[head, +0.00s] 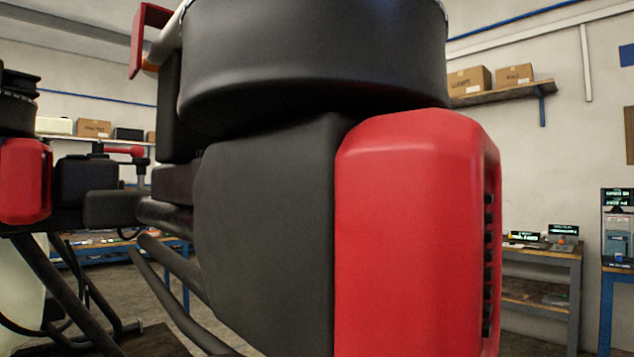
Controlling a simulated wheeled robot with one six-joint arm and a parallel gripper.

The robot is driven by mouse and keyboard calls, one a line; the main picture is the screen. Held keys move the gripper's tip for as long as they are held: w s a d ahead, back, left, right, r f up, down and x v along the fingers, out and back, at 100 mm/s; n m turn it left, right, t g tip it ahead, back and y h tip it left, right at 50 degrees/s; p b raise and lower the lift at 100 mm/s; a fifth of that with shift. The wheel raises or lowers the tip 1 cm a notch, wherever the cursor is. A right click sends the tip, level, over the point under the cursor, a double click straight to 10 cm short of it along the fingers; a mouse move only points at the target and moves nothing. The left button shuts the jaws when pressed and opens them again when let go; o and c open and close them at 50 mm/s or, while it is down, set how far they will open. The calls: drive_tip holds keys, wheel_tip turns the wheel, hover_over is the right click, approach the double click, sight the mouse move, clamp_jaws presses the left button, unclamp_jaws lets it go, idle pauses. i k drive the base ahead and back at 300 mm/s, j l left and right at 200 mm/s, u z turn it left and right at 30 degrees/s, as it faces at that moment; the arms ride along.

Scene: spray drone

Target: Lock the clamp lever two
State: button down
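The spray drone fills the middle, very close, with a large black round motor housing (315,50) above a dark grey body (265,220) and a red cover (415,220). A red bracket-shaped lever (138,42) sticks up beside a grey tube at the upper left, tilted up from it. A smaller red lever (124,150) lies roughly level on a grey post farther back at the left. I cannot tell which of the two is clamp lever two, or whether either is locked. My gripper is not in view.
Another red-covered motor pod (24,180) stands at the far left, above dark landing-gear legs (60,290). A wall shelf (500,93) holds cardboard boxes at the upper right. Workbenches (540,255) with small instruments stand at the right. Bare floor shows between the legs.

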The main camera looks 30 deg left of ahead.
sight(136, 149)
drive_tip(key=i+u, duration=0.2)
drive_tip(key=u, duration=0.25)
drive_tip(key=i+l+u, duration=0.15)
drive_tip(key=u, duration=0.3)
drive_tip(key=i+l+u, duration=0.1)
drive_tip(key=l+u, duration=0.15)
drive_tip(key=u, duration=0.2)
drive_tip(key=i+l+u, duration=0.15)
drive_tip(key=u, duration=0.3)
drive_tip(key=i+l+u, duration=0.1)
drive_tip(key=l+u, duration=0.15)
drive_tip(key=u, duration=0.15)
drive_tip(key=l+u, duration=0.25)
drive_tip(key=u, duration=0.15)
drive_tip(key=i+l+u, duration=0.1)
drive_tip(key=l+u, duration=0.2)
drive_tip(key=u, duration=0.15)
drive_tip(key=l+u, duration=0.4)
drive_tip(key=k+l, duration=0.1)
drive_tip(key=l, duration=0.7)
drive_tip(key=k+l, duration=0.15)
drive_tip(key=l, duration=0.25)
drive_tip(key=u, duration=0.05)
